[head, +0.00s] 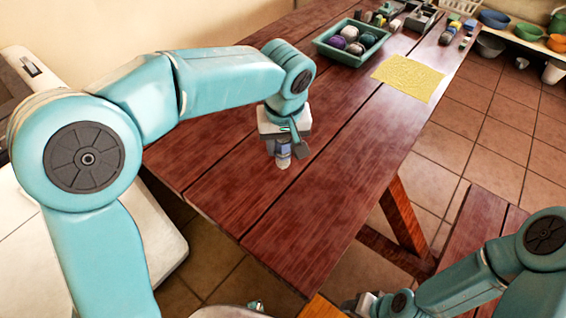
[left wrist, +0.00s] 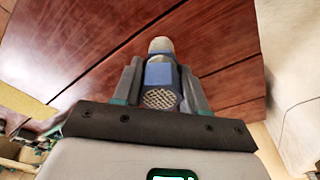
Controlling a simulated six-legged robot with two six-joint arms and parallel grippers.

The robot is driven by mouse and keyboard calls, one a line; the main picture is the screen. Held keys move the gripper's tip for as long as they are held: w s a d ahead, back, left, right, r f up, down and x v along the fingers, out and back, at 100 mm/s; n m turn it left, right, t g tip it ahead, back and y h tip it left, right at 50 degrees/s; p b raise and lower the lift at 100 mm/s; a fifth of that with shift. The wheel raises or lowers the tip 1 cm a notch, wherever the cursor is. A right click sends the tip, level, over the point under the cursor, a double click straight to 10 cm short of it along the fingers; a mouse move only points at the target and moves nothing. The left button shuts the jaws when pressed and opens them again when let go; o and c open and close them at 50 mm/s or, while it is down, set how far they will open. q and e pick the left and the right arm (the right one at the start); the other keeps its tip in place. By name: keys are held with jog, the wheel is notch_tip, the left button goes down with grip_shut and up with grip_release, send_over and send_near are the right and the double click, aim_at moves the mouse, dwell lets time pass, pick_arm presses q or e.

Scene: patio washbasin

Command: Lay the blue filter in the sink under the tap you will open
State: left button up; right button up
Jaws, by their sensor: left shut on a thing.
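The blue filter (left wrist: 158,74) shows in the left wrist view as a small cylinder with a blue band, a mesh end and a pale tip. It is between the two fingers of my left gripper (left wrist: 160,82), which is shut on it. In the head view, the filter (head: 283,160) hangs below my left gripper (head: 283,146), over the wooden table. I cannot tell whether its tip touches the wood. My right gripper (head: 364,304) is low in the head view, and its jaws are too small to read. No sink or tap can be clearly made out.
The red-brown plank table (head: 330,190) is largely bare near the filter. A green tray (head: 351,43) of balls and a yellow cloth (head: 408,78) lie farther back. A white rounded unit (head: 158,230) stands at left. A wooden bench (head: 470,235) is at lower right.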

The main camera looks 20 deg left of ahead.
pick_arm(q)
notch_tip(320, 180, up, 6)
jog(key=shift+r+p, duration=0.2)
jog(key=shift+p, duration=0.15)
jog(key=shift+a, duration=0.3)
jog(key=s+a+f+m+p, duration=0.1)
jog(key=a+f+m, duration=0.1)
jog(key=f, duration=0.5)
jog(key=s+a+f+m, duration=0.1)
jog(key=a+f+m, duration=0.1)
jog(key=f, duration=0.5)
jog(key=shift+s+a+m+h+p, duration=0.3)
jog(key=shift+s+m+h+p, duration=0.1)
jog(key=shift+m, duration=0.1)
